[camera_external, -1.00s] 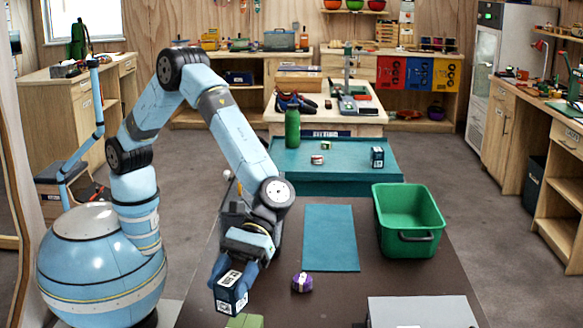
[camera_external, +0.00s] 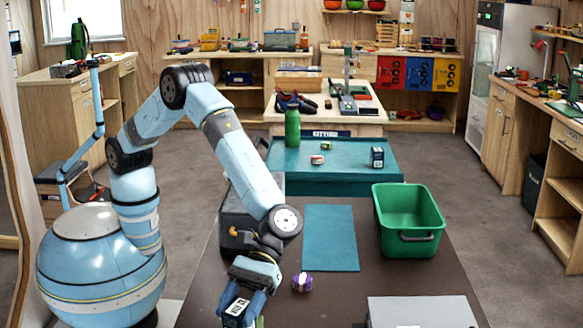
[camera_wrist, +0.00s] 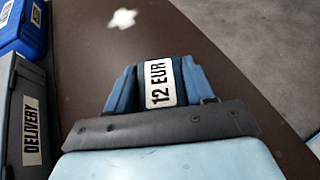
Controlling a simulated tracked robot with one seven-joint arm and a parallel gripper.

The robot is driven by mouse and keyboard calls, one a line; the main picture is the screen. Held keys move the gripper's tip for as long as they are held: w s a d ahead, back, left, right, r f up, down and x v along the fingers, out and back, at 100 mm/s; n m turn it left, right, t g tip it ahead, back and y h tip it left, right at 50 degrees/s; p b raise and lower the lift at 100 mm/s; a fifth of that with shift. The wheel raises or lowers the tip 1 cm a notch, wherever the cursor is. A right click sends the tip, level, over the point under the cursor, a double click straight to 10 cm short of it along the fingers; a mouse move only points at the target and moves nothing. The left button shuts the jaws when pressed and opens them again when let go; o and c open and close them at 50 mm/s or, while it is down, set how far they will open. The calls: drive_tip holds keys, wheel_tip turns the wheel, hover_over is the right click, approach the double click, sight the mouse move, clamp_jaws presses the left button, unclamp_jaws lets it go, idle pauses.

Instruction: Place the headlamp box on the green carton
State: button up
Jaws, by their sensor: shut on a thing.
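The headlamp box is dark blue with a white label (camera_external: 237,308). My gripper (camera_external: 243,303) is shut on it near the front edge of the dark table. In the wrist view the headlamp box (camera_wrist: 161,82) sits between the two blue fingers, its "12 EUR" label facing the camera. The green carton (camera_external: 260,322) shows only as a sliver at the bottom of the external view, beside the gripper. The rest of it is hidden or out of frame, so I cannot tell whether the box touches it. The wrist view does not show the carton.
A purple round item (camera_external: 302,282) lies just right of my gripper. A teal mat (camera_external: 331,238), a green bin (camera_external: 409,240) and a light grey box (camera_external: 420,312) are farther right. A grey "DELIVERY" box (camera_wrist: 32,125) and a blue box (camera_wrist: 22,28) stand at left in the wrist view.

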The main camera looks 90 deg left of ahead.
drive_tip(key=o, duration=1.1)
drive_tip(key=shift+r, duration=0.1)
drive_tip(key=v, duration=1.2)
drive_tip(key=s+a+r+m+t+y, duration=0.25)
drive_tip(key=a+r, duration=0.35)
drive_tip(key=a, duration=0.5)
drive_tip(key=s+a+r+m+t+y, duration=0.1)
drive_tip(key=s+a+r+m, duration=0.15)
drive_tip(key=a+r, duration=0.55)
drive_tip(key=s+a+r+m+t+y, duration=0.1)
drive_tip(key=s+a+r+m+t, duration=0.2)
drive_tip(key=a, duration=1)
drive_tip(key=s+a+m+t+y, duration=0.2)
drive_tip(key=s+a+y, duration=0.1)
drive_tip(key=s+a, duration=0.8)
drive_tip(key=s+a+r+m+t+y, duration=0.1)
drive_tip(key=s+a+m+t+y, duration=0.1)
drive_tip(key=s+a, duration=0.9)
drive_tip(key=shift+s+a+m+y, duration=0.3)
drive_tip(key=shift+a+m+y, duration=0.7)
drive_tip(key=shift+a, duration=2)
drive_tip(key=shift+r, duration=0.1)
